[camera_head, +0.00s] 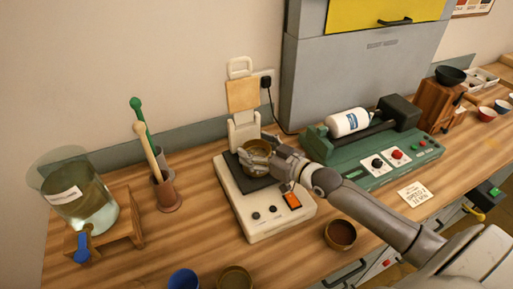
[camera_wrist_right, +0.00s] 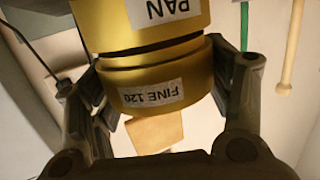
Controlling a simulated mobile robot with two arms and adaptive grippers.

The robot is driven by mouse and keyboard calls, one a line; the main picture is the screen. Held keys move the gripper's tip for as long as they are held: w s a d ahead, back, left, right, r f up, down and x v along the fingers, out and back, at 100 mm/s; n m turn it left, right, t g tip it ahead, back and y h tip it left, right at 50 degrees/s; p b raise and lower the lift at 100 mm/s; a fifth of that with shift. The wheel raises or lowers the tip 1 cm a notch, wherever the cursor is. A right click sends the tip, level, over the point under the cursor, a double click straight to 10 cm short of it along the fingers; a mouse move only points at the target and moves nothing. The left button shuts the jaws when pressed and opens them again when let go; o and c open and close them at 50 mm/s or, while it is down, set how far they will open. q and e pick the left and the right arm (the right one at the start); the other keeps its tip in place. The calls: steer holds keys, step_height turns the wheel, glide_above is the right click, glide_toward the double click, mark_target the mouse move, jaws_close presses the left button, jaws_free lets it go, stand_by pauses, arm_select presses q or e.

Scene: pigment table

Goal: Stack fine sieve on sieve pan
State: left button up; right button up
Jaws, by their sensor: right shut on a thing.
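The fine sieve (camera_wrist_right: 155,85), a brass ring labelled "FINE 120", is between the fingers of my right gripper (camera_wrist_right: 165,100), which is shut on it. The sieve pan (camera_wrist_right: 115,25), brass and labelled "PAN", appears directly beyond the sieve; both labels look upside down in the wrist view. A dark seam runs between the two, and I cannot tell if they touch fully. In the head view the brass sieve (camera_head: 256,147) shows above the black plate of the cream machine (camera_head: 262,232), and my right gripper (camera_head: 262,158) largely hides the pan. My left gripper is not in view.
A green machine with a white bottle (camera_head: 348,122) stands right of the cream machine. A brown bowl (camera_head: 340,233), a blue cup (camera_head: 184,280) and a brass-brown bowl (camera_head: 235,279) stand in front. A glass vessel (camera_head: 85,208) and upright pestles (camera_head: 150,150) are at left.

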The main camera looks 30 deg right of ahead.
steer(key=shift+f+b, duration=0.4)
steer(key=shift+f, duration=0.15)
steer(key=o, duration=0.8)
steer(key=shift+c, duration=0.2)
steer(key=shift+s, duration=0.1)
steer(key=shift+s+d+r+p, duration=0.15)
steer(key=shift+s+d+p, duration=0.1)
steer(key=shift+s+p, duration=0.3)
steer(key=p+v, duration=0.5)
steer(key=v, duration=0.4)
steer(key=shift+s, duration=0.4)
